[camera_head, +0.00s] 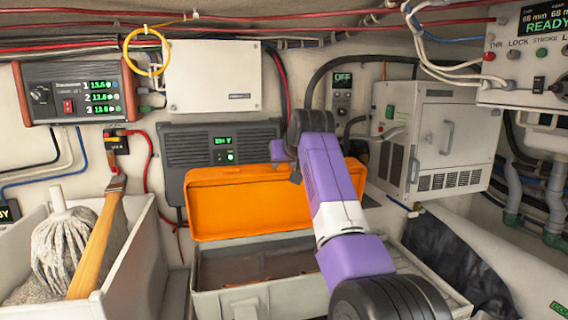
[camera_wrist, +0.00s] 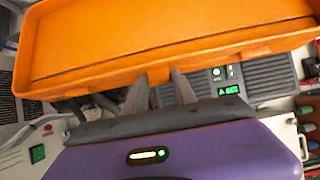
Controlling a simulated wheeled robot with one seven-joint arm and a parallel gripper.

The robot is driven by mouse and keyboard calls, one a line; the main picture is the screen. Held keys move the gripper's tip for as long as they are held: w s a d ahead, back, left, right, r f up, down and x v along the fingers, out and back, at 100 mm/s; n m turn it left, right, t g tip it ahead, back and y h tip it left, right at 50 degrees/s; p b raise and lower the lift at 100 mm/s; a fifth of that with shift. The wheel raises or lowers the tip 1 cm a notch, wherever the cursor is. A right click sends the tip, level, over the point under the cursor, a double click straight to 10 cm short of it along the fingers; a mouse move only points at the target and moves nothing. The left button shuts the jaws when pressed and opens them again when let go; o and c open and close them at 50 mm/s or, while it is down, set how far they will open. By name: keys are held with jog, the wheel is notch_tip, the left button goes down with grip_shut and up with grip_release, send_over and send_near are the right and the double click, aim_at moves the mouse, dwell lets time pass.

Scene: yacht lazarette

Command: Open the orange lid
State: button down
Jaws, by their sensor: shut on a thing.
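The orange lid (camera_head: 222,206) stands raised, roughly upright, at the back of an open grey box (camera_head: 262,299) in the head view. It fills the upper part of the wrist view (camera_wrist: 160,45). My gripper (camera_wrist: 160,80) is shut on the small orange tab at the lid's edge, with one finger on each side of it. The box's dark inside shows, with brownish content that I cannot make out.
A dark grey panel unit (camera_head: 190,150) is on the wall behind the lid. A bin (camera_head: 140,255) with a mop (camera_head: 62,245) and a wooden handle (camera_head: 98,240) stands left of the box. A white cabinet (camera_head: 430,140) is at right. A yellow ring (camera_head: 146,52) hangs above.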

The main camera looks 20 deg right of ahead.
jog(key=shift+r, duration=0.4)
jog(key=c, duration=1)
grip_release()
jog(key=shift+f, duration=0.2)
jog(key=shift+s, duration=0.1)
jog(key=b+v, duration=0.3)
jog(key=v, duration=0.4)
jog(key=shift+s+r, duration=0.2)
jog(key=shift+s, duration=0.15)
